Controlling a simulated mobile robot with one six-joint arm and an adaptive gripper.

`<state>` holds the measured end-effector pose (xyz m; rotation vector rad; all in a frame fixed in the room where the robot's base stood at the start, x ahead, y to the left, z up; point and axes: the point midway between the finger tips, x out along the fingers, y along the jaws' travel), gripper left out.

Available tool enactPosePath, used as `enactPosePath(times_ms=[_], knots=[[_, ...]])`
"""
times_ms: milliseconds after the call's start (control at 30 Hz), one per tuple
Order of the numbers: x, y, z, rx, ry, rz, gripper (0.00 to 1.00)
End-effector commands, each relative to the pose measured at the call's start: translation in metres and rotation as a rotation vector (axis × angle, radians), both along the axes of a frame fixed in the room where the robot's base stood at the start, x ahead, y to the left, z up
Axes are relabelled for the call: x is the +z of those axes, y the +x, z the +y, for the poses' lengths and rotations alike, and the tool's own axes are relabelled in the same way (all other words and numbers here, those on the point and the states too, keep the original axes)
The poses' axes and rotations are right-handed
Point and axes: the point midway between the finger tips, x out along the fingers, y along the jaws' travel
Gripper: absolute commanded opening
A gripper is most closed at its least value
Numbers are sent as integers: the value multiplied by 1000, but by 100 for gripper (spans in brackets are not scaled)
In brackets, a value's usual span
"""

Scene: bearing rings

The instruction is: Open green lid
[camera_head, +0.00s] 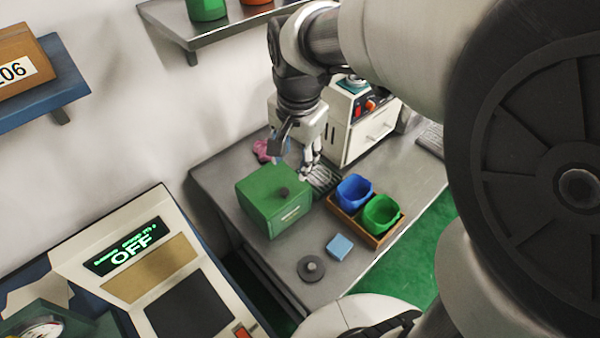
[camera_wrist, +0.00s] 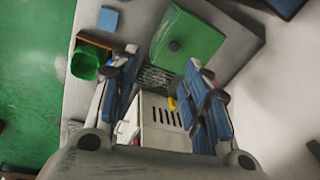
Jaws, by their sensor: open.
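The green box (camera_head: 278,214) stands on the grey table, left of the wooden tray. Its green lid (camera_head: 262,188) lies flat on top with a dark round knob (camera_head: 282,192), and it looks closed. The lid also shows in the wrist view (camera_wrist: 192,44), with the knob (camera_wrist: 174,45) near its left side. My gripper (camera_head: 308,168) is above the table behind and to the right of the box, apart from the lid. In the wrist view my gripper (camera_wrist: 163,72) has its fingers spread with nothing between them.
A wooden tray (camera_head: 352,222) holds a blue cup (camera_head: 354,190) and a green cup (camera_head: 381,214). A blue block (camera_head: 339,246) and a dark disc (camera_head: 311,268) lie in front. A white machine (camera_head: 362,138) stands behind my gripper. A pink item (camera_head: 263,150) lies behind the box.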

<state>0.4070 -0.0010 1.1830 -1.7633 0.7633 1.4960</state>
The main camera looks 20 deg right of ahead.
Motion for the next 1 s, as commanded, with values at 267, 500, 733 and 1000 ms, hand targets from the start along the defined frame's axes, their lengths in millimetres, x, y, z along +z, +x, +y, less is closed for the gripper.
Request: enactPosePath(times_ms=[267, 500, 733, 1000], knots=[[-3, -47, 0, 240, -48, -68, 43], [-11, -84, 0, 436, -100, -118, 43], [-18, -105, 0, 553, -136, -146, 43], [-19, -111, 0, 585, -145, -151, 43]])
